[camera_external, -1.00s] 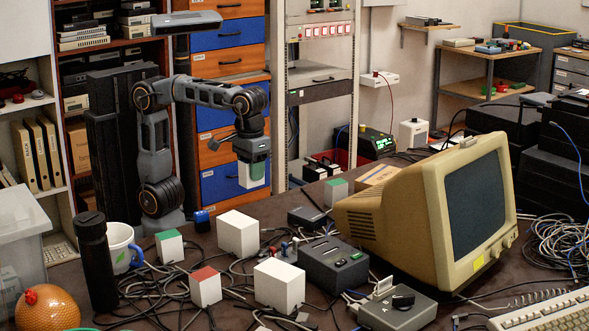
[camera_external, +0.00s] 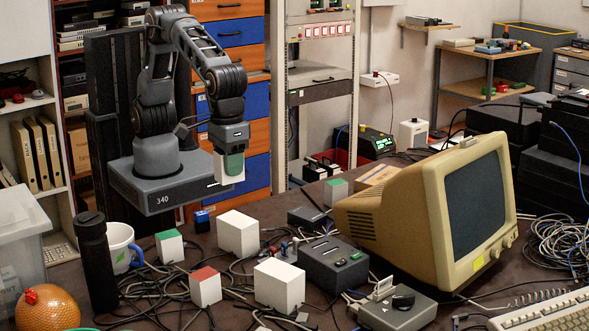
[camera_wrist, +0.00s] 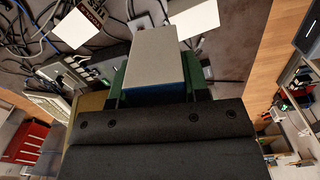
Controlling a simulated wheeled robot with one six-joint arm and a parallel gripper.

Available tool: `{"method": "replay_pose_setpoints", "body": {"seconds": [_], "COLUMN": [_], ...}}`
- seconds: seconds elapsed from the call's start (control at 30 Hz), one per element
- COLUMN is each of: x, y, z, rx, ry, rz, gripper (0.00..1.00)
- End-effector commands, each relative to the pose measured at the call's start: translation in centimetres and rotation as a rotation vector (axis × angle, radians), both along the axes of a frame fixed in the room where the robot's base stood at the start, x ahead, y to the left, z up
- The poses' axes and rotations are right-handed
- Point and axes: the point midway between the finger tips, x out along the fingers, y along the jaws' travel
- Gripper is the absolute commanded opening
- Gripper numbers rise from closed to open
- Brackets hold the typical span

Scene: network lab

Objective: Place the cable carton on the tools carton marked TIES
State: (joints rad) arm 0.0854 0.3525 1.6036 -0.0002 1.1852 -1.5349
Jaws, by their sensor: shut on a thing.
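In the wrist view the held carton (camera_wrist: 152,58) shows a grey-white face and a dark blue side, between green fingers. I take it as the cable carton; no marking on it is readable. Two larger white cartons stand on the table, one at the back (camera_external: 238,234) and one nearer (camera_external: 279,286).
Small cartons with green (camera_external: 169,246) and red (camera_external: 205,288) tops stand among loose cables. A small blue block (camera_external: 202,221), a mug (camera_external: 119,248), a dark bottle (camera_external: 96,262) and a grey device (camera_external: 333,264) are nearby. A beige monitor (camera_external: 432,212) fills the right.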

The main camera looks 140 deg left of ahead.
Motion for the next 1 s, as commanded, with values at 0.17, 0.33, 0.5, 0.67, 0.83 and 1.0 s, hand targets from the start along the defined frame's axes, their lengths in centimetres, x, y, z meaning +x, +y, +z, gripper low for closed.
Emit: {"method": "replay_pose_setpoints", "body": {"seconds": [0.17, 0.33, 0.5, 0.67, 0.83, 1.0], "x": [1.8, 4.5, 8.5, 11.6, 13.7, 14.8], "y": [0.0, -0.2, -0.5, -0.7, -0.8, -0.9], "z": [-0.2, -1.3, -3.0, -5.2, -7.8, -9.1], "rx": [0.0, 0.0, 0.0, 0.001, 0.0, 0.0], "ry": [0.001, 0.003, 0.002, 0.005, 0.002, 0.0], "rz": [0.096, 0.123, 0.123, 0.123, 0.122, 0.122], "gripper": [0.16, 0.16, 0.16, 0.16, 0.16, 0.16]}}
